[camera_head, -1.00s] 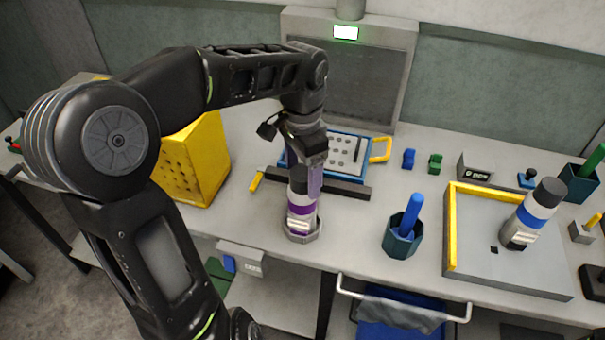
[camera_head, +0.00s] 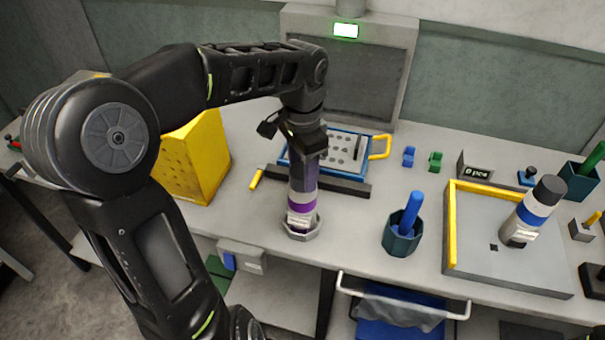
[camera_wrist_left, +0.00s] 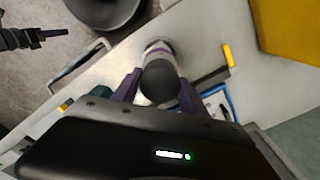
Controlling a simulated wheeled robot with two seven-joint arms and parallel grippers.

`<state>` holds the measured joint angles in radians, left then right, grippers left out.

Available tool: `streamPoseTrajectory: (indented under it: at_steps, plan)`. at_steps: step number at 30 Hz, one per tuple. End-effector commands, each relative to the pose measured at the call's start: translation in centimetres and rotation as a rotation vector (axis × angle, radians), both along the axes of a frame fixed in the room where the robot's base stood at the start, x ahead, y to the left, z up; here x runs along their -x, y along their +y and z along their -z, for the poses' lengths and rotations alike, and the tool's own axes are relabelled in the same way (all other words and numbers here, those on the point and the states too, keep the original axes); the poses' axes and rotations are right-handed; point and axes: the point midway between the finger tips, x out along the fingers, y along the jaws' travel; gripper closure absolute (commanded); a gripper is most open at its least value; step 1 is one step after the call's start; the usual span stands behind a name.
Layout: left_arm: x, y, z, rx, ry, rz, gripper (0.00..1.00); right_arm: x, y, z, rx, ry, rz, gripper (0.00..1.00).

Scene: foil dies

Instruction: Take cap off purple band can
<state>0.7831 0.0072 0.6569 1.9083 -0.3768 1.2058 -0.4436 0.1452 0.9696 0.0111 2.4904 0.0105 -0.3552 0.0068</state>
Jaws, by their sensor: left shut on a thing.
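The purple band can (camera_head: 302,209) stands upright in a grey octagonal holder (camera_head: 303,234) near the table's front edge. My left gripper (camera_head: 303,178) points down over it, shut on its dark cap, with a finger on either side. In the head view the fingers hide the cap. The left wrist view shows the round dark cap (camera_wrist_left: 159,83) between the fingers, with the purple band can (camera_wrist_left: 159,46) beyond it. I cannot see a gap between cap and can. What looks like my right gripper (camera_wrist_left: 52,33) shows at the wrist view's left edge, its jaws unclear.
A blue-framed tray (camera_head: 340,147) and a dark bar lie behind the can, with a yellow perforated box (camera_head: 190,160) to the left. A teal cup (camera_head: 402,236) with a blue rod stands to the right. A blue-banded can (camera_head: 533,210) stands on a grey tray (camera_head: 480,265).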

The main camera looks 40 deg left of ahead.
Motion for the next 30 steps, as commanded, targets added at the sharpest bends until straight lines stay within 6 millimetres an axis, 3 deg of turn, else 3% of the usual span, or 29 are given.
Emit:
streamPoseTrajectory:
  at_steps: [11, 22, 30]
  plan:
    - [0.0, 0.0, 0.0, 0.0, 0.0, 0.0, 0.87, 0.0, 0.0, 0.0, 0.0, 0.0, 0.0, 0.64]
    - [-0.1, 0.0, -0.8, -0.001, -0.003, 0.0, 0.88, 0.0, 0.0, 0.1, 0.0, 0.0, 0.0, 0.64]
    - [-0.1, 0.0, -5.3, -0.001, -0.006, 0.001, 0.88, -0.1, 0.0, 0.7, -0.002, -0.003, 0.0, 0.64]
